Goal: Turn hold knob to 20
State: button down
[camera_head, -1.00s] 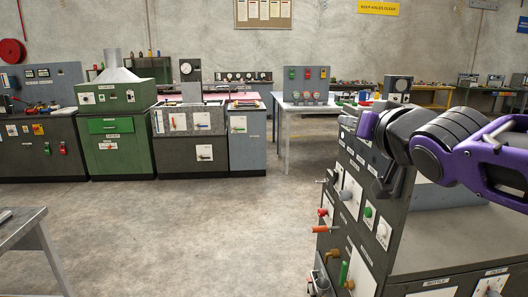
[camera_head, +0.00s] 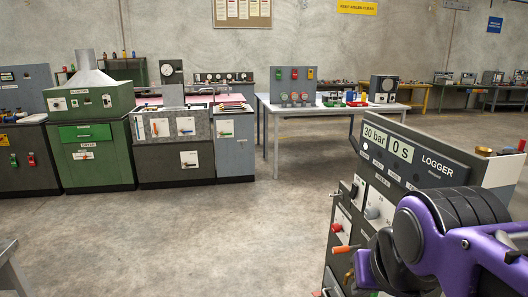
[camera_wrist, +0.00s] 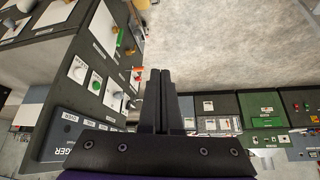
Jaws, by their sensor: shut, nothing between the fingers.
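A dark grey console (camera_head: 345,205) with a sloped top marked LOGGER stands at the right in the head view. Its displays (camera_head: 387,144) read "30 bar" and "0 S". A pale round knob (camera_head: 372,213) sits on a white plate on its front. In the wrist view the console is upside down at left, with a white knob (camera_wrist: 78,72), a green button (camera_wrist: 94,84) and another pale knob (camera_wrist: 117,96). Labels are too small to tell which is the hold knob. My gripper (camera_wrist: 160,72) is shut and empty, pointing past the console's front, apart from the knobs.
An orange handle (camera_head: 343,249) sticks out low on the console's front. Green and grey machines (camera_head: 95,150) and a white table (camera_head: 330,110) stand at the back. The concrete floor (camera_head: 220,230) between is clear. A table corner (camera_head: 10,270) shows at lower left.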

aim_at(371, 213)
jog(key=z, duration=0.55)
jog(key=j+z, duration=0.15)
jog(key=k+j, duration=0.05)
jog(key=j, duration=0.05)
